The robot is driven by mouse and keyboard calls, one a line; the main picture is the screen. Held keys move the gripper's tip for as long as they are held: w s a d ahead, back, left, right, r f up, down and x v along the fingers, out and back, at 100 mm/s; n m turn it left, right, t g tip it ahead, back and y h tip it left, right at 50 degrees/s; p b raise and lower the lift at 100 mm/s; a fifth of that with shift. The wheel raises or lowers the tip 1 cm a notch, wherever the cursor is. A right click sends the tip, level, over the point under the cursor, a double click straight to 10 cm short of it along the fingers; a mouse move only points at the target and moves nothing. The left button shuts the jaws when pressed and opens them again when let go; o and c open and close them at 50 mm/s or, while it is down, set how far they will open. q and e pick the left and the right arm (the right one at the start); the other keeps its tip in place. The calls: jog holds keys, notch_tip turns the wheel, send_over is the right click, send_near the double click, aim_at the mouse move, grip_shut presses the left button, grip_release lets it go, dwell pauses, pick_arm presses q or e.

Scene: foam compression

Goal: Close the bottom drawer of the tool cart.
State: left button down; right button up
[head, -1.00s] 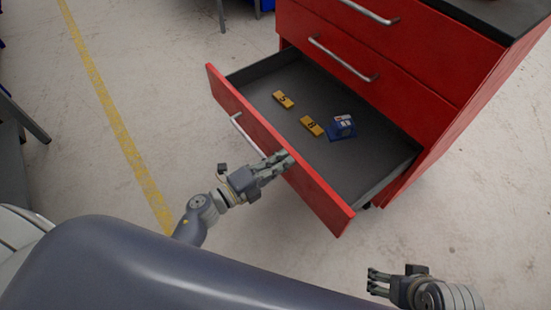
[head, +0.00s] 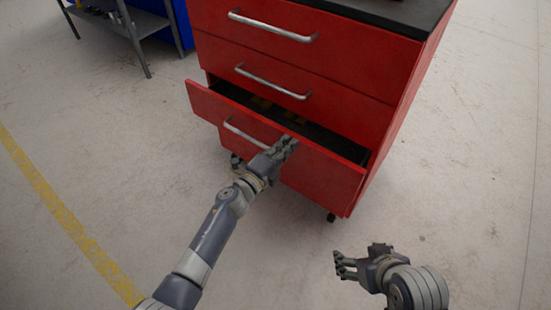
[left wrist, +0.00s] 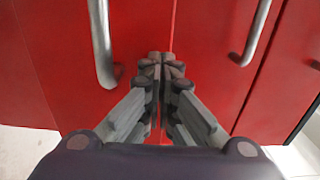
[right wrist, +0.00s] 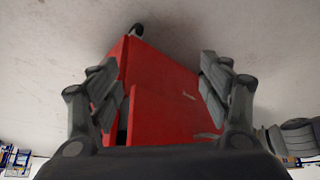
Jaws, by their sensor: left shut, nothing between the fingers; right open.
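The red tool cart (head: 345,55) stands ahead of me in the head view. The drawer has a silver handle (head: 243,134). My left gripper (head: 288,146) is shut and empty, its fingertips at the top edge of the drawer front, right of the handle. In the left wrist view its fingertips (left wrist: 166,68) meet the red front beside a handle. My right gripper (head: 340,265) is open and empty, low at the right, apart from the cart.
The two upper drawers, with silver handles (head: 272,82), are shut. A grey metal table (head: 140,25) stands at the back left near a blue object. A yellow line (head: 60,210) runs along the floor at left. The concrete floor right of the cart is clear.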

aim_at(295, 137)
pick_arm(q)
jog(key=shift+b+x, duration=0.6)
jog(key=shift+x, duration=1.45)
pick_arm(e)
jog(key=w+a+r+t+y, duration=0.1)
jog(key=w+a+r+t, duration=0.1)
jog(key=w+r+t, duration=0.2)
jog(key=shift+w+a+r, duration=0.3)
jog(key=shift+w+r, duration=0.05)
jog(key=shift+w, duration=1.35)
pick_arm(q)
jog(key=shift+a, duration=0.1)
pick_arm(e)
jog(key=shift+s, duration=0.1)
